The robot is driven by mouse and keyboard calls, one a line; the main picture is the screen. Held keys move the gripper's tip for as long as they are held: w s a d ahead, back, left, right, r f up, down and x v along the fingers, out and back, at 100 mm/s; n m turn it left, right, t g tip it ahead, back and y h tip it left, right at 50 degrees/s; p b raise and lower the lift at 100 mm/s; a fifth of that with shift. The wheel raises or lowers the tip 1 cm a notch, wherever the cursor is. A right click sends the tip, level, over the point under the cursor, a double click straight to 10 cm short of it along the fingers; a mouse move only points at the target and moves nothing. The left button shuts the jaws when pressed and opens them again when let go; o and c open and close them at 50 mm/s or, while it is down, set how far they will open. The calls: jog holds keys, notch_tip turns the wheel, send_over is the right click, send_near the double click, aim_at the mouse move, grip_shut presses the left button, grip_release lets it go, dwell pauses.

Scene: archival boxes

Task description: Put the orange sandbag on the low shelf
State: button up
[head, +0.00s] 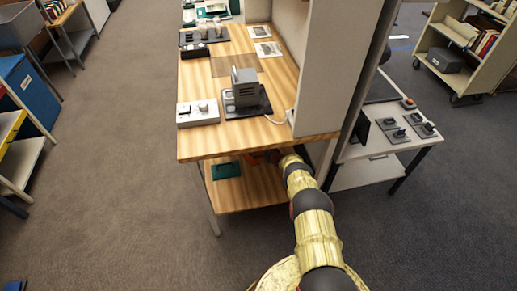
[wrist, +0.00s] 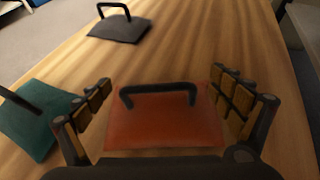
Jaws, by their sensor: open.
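The orange sandbag (wrist: 165,120) lies flat on a wooden shelf (wrist: 205,55) in the wrist view, with a dark handle arched over its top. My gripper (wrist: 165,98) is open, with one finger on each side of the orange sandbag; I cannot tell whether they touch it. In the head view my arm reaches in under the table top to the low shelf (head: 245,198). There a small orange patch shows beside my gripper, mostly hidden by the table top and the arm.
A teal sandbag (wrist: 35,120) lies close to my left finger. A dark grey sandbag (wrist: 120,28) lies farther back on the same surface. The table top (head: 215,145) overhangs the shelf and holds equipment. A side table (head: 380,150) stands to the right.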

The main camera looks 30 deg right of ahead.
jog(key=shift+r, duration=0.15)
jog(key=p+v, duration=0.6)
jog(key=v, duration=0.6)
dwell(0.4)
